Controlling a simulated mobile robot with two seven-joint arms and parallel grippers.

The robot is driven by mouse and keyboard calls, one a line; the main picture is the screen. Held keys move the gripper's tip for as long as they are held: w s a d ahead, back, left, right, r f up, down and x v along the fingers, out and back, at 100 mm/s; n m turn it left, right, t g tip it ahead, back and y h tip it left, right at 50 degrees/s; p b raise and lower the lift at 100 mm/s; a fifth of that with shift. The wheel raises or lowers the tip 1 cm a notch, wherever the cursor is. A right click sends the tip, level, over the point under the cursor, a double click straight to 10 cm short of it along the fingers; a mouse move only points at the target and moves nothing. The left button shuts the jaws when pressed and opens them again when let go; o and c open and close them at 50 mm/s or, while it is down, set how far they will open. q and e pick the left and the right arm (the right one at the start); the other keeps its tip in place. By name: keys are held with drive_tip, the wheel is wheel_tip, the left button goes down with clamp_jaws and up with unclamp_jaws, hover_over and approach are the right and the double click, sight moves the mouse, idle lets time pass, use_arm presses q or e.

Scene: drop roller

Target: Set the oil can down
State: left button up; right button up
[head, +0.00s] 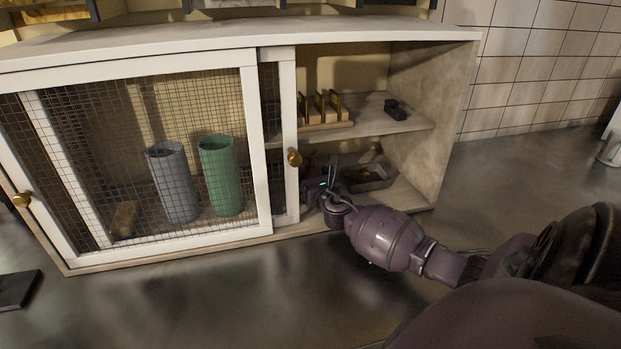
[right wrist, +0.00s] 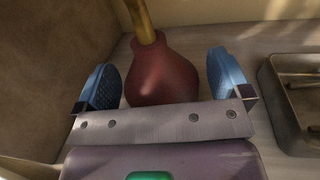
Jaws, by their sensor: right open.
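The oil can (right wrist: 162,75) is a dark red, rounded body with a brass-coloured neck, seen in the right wrist view. It stands on the pale shelf floor inside the cabinet. My right gripper (right wrist: 165,80) is open, with its blue finger pads on either side of the can and a visible gap at the right pad. In the head view my right gripper (head: 322,186) reaches into the cabinet's open right bay at the lower level, where the can is mostly hidden. My left gripper is not in view.
A metal tray (right wrist: 285,105) with thin items lies right of the can; it also shows in the head view (head: 372,178). A mesh sliding door (head: 285,130) stands left of my arm. The middle shelf (head: 375,127) holds a wooden rack and a small dark object above.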

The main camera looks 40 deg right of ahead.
drive_tip(key=shift+s+r, duration=0.1)
drive_tip(key=shift+r, duration=0.1)
drive_tip(key=p+v, duration=0.1)
drive_tip(key=v, duration=1)
drive_tip(key=shift+s+a, duration=0.15)
drive_tip(key=shift+s, duration=0.25)
